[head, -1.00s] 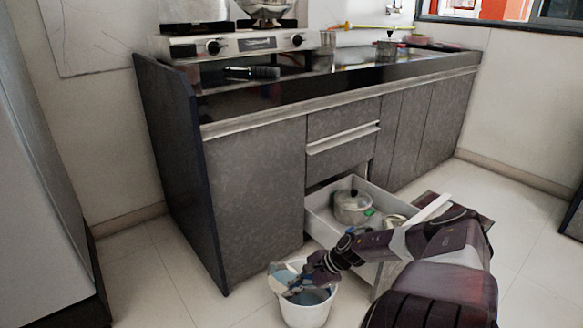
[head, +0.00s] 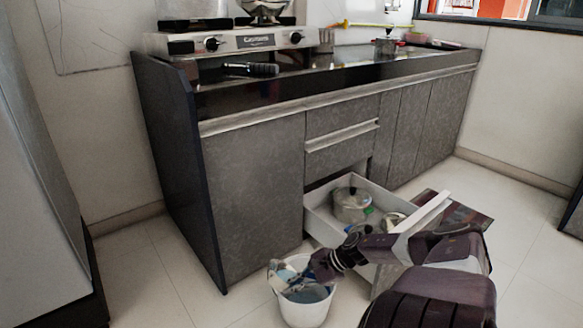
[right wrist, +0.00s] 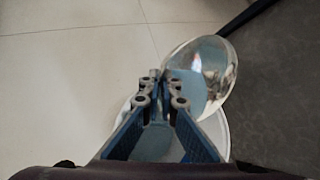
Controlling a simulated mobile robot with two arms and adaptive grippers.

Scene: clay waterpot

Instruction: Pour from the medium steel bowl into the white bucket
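The white bucket (head: 305,314) stands upright on the floor in front of the cabinet. My right gripper (head: 288,279) is over its opening. In the right wrist view, my right gripper (right wrist: 166,80) is shut on the rim of the shiny medium steel bowl (right wrist: 212,68). The bowl is steeply tilted, over and beside the bucket's rim (right wrist: 226,145). In the head view the bowl is small and mostly hidden by the gripper. I cannot tell what is in the bowl or whether anything is flowing. My left gripper is not in view.
An open drawer (head: 322,224) holding a lidded steel pot (head: 351,204) sticks out beside my right arm. The dark cabinet (head: 255,200) stands behind the bucket. A stove (head: 235,42) is on the counter. The floor left of the bucket is clear.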

